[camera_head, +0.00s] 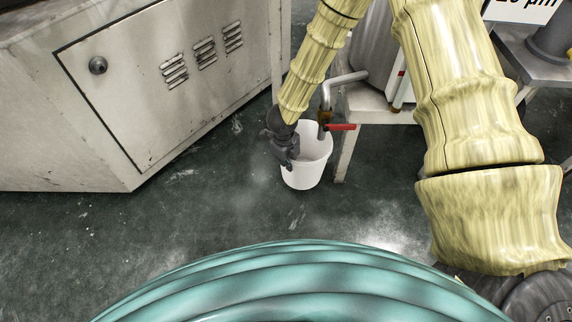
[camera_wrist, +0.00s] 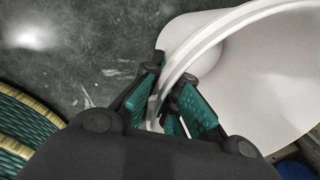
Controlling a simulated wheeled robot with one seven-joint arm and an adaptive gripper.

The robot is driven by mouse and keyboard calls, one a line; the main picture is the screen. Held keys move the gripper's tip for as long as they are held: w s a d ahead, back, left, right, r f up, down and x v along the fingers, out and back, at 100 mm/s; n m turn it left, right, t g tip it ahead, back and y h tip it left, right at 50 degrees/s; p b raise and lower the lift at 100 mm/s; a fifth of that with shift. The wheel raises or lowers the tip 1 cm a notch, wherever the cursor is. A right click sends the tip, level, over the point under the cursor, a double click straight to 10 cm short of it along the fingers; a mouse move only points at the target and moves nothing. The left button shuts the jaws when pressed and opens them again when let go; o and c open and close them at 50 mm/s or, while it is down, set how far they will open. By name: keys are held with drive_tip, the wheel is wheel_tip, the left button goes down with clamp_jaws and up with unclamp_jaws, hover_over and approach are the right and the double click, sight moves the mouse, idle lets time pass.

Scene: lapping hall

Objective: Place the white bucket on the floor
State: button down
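The white bucket (camera_head: 303,172) is upright below the tap, beside the leg of a metal stand. I cannot tell for sure whether its base touches the floor (camera_head: 235,215). My gripper (camera_head: 290,154) is at the bucket's left rim. In the wrist view, the fingers of my gripper (camera_wrist: 172,80) are drawn close together on either side of the bucket's rim and wall (camera_wrist: 250,65), one inside and one outside. The fingers look shut on it. The lower bucket wall is partly hidden by my gripper in the wrist view.
A tap with a red lever (camera_head: 341,127) hangs over the bucket's right side. The metal stand (camera_head: 375,107) is close on the right. A large grey cabinet (camera_head: 130,130) stands at the left. The floor in front of the bucket is clear.

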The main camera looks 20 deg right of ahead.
sight(286, 170)
drive_tip(key=shift+w+a, duration=0.15)
drive_tip(key=shift+w, duration=0.2)
wheel_tip(286, 170, down, 4)
drive_tip(key=b, duration=0.4)
drive_tip(key=shift+r, duration=0.2)
drive_tip(key=c, duration=1.6)
unclamp_jaws()
drive_tip(key=shift+c, duration=0.2)
drive_tip(key=shift+r, duration=0.1)
wheel_tip(286, 170, up, 12)
drive_tip(key=p, duration=0.6)
drive_tip(key=shift+s+a, duration=0.35)
drive_tip(key=shift+a, duration=0.05)
